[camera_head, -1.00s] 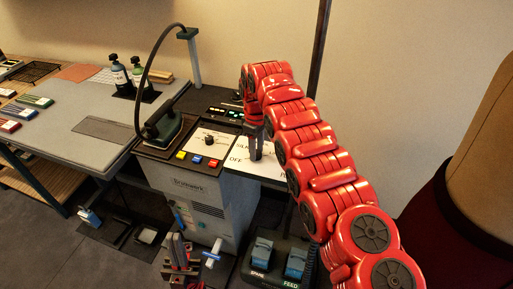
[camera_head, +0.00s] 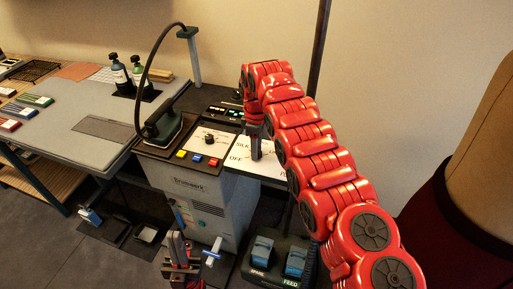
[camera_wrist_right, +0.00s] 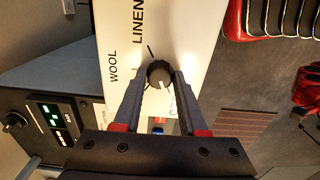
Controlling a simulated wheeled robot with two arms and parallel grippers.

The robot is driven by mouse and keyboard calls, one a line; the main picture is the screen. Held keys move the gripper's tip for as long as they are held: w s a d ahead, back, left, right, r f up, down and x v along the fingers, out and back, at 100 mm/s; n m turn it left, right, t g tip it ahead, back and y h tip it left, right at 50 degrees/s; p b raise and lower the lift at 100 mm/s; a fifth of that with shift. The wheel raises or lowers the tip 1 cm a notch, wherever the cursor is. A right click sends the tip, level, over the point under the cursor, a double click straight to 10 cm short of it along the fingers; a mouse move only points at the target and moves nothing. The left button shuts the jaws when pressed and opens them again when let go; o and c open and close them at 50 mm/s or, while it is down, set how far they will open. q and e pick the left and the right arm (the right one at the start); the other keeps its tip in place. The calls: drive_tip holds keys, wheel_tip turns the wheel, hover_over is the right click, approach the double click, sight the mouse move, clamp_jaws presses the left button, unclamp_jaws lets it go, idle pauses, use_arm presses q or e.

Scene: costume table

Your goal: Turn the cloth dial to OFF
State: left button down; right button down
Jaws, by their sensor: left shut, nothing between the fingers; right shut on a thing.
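The cloth dial is a small dark round knob (camera_wrist_right: 159,75) with a white pointer line, on a white panel (camera_wrist_right: 190,20) in the right wrist view. WOOL and LINEN show beside it there; SILK and OFF show on the panel in the head view (camera_head: 238,168). My right gripper (camera_wrist_right: 161,76) is shut on the knob, one finger on each side. The pointer line points down the picture, toward the palm; a label there is partly hidden. In the head view the right gripper (camera_head: 255,147) covers the knob. My left gripper (camera_head: 178,240) is shut and empty, low in front of the grey cabinet.
An iron (camera_head: 165,128) stands left of a smaller dial (camera_head: 210,139) and coloured buttons (camera_head: 197,157). Foot pedals (camera_head: 280,257) lie below. A grey worktable (camera_head: 85,105) is on the left, and a dress form (camera_head: 470,190) stands on the right.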

drive_tip(key=shift+c, duration=2.3)
unclamp_jaws()
drive_tip(key=shift+r, duration=0.1)
drive_tip(key=shift+r, duration=0.25)
wheel_tip(320, 180, up, 3)
drive_tip(key=shift+a+f, duration=0.1)
drive_tip(key=shift+a, duration=0.05)
wheel_tip(320, 180, up, 14)
drive_tip(key=p, duration=1.4)
drive_tip(key=shift+f, duration=0.15)
